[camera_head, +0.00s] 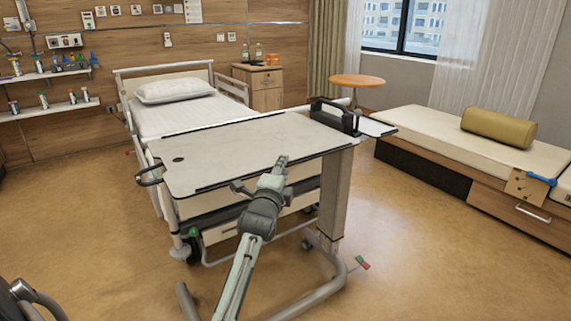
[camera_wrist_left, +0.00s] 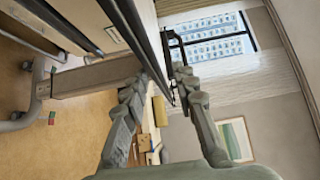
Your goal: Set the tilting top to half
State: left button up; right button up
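The tilting top (camera_head: 225,150) is the pale grey panel of an overbed table, in the middle of the head view. It looks about flat, with dark strips along its edges and a black loop handle (camera_head: 150,176) at its left end. My left gripper (camera_head: 279,168) is at the near long edge of the top. In the left wrist view its two fingers (camera_wrist_left: 156,84) are spread, with the edge of the top (camera_wrist_left: 152,50) between them and a gap visible. I cannot tell whether either finger touches it.
The table's column (camera_head: 335,200) and floor frame (camera_head: 310,297) stand at right and below. A black-framed holder (camera_head: 335,114) and small side shelf (camera_head: 375,127) are at the right end. The bed (camera_head: 185,115) is behind; a couch (camera_head: 450,145) is at right. Floor between is clear.

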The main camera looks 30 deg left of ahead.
pick_arm(q)
jog(key=shift+x, duration=1.6)
jog(key=shift+c, duration=0.4)
grip_shut()
